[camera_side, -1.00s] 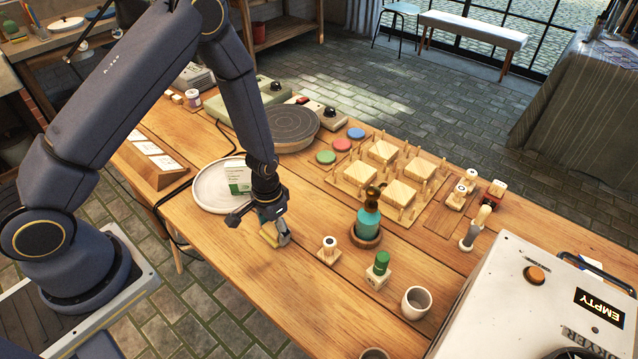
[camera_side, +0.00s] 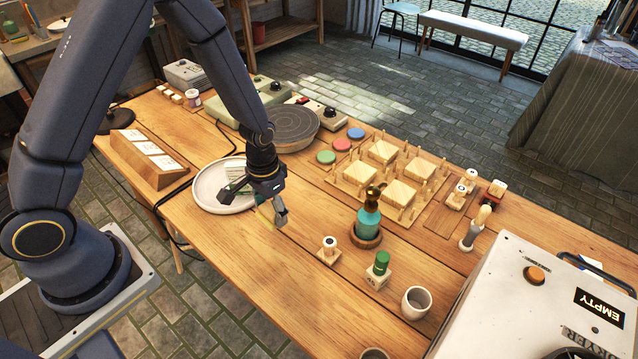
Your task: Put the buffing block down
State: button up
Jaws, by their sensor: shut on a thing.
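The gripper points down near the front edge of the wooden table, just right of a round white plate (camera_side: 204,195). The block looks slightly above the table, but its exact height is hard to tell. A white and green card on the plate is partly hidden behind my gripper.
A small wooden stamp (camera_side: 328,250), a teal bottle (camera_side: 369,217) in a wooden dish and a green-topped block (camera_side: 379,268) stand to the right. A grey turntable (camera_side: 292,127) sits behind. The bare wood (camera_side: 235,240) in front is clear.

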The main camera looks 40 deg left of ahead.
jog(key=shift+n, duration=0.4)
jog(key=r, duration=0.5)
jog(key=shift+a+r, duration=0.25)
jog(key=shift+a, duration=0.05)
jog(key=shift+w+r, duration=0.2)
jog(key=shift+r, duration=0.05)
jog(key=w+f, duration=0.4)
jog(key=w, duration=0.4)
send_over(312, 204)
jog(key=f, duration=0.5)
jog(key=shift+s+f, duration=0.2)
jog(key=shift+w+f, duration=0.15)
jog(key=shift+f, duration=0.75)
jog(key=shift+w+f, duration=0.1)
jog(key=shift+f, duration=0.8)
jog(key=shift+f, duration=0.15)
jog(key=o, duration=1.1)
